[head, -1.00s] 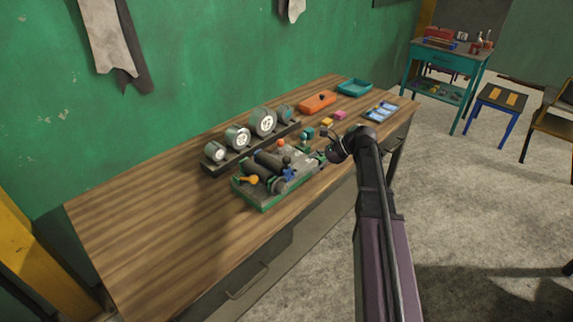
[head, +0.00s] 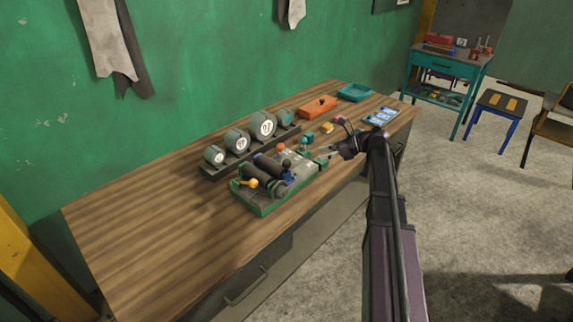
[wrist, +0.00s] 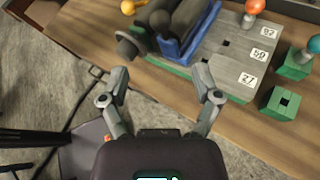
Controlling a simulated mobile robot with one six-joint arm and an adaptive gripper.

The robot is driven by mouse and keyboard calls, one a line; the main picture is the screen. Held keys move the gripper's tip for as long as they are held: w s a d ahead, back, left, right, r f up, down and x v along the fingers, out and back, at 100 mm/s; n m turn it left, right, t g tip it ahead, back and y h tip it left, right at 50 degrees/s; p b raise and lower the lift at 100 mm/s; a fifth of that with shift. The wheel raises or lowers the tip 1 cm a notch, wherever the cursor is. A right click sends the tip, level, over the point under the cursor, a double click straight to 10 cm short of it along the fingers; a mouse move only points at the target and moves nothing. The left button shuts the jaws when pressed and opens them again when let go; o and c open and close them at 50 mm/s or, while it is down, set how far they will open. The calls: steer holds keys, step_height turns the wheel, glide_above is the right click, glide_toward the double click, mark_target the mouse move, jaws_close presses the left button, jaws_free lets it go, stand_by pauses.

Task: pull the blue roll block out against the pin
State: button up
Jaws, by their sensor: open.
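The blue roll block (head: 288,177) sits on the grey-green fixture board (head: 262,208), beside dark rolls (head: 268,166). In the wrist view the blue roll block (wrist: 190,42) lies at the top centre, along the right side of the dark rolls (wrist: 172,14). My gripper (head: 324,154) is just right of the board in the head view. In the wrist view my gripper (wrist: 161,84) is open and empty, its fingers spread below the block and apart from it. Which part is the pin I cannot tell; an orange-knobbed post (wrist: 254,8) stands on the board.
Number tags (wrist: 246,79) mark the board's sockets. Small green socket blocks (wrist: 282,103) lie right of it. A row of gauges (head: 238,140) stands behind. An orange box (head: 318,106), a teal tray (head: 355,92) and a blue tray (head: 381,116) sit farther back. The bench's left half is clear.

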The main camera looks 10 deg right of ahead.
mark_target(287, 163)
steer(key=b+x, duration=0.4)
steer(key=x, duration=0.9)
steer(key=shift+a+b, duration=0.15)
steer(key=shift+b, duration=0.25)
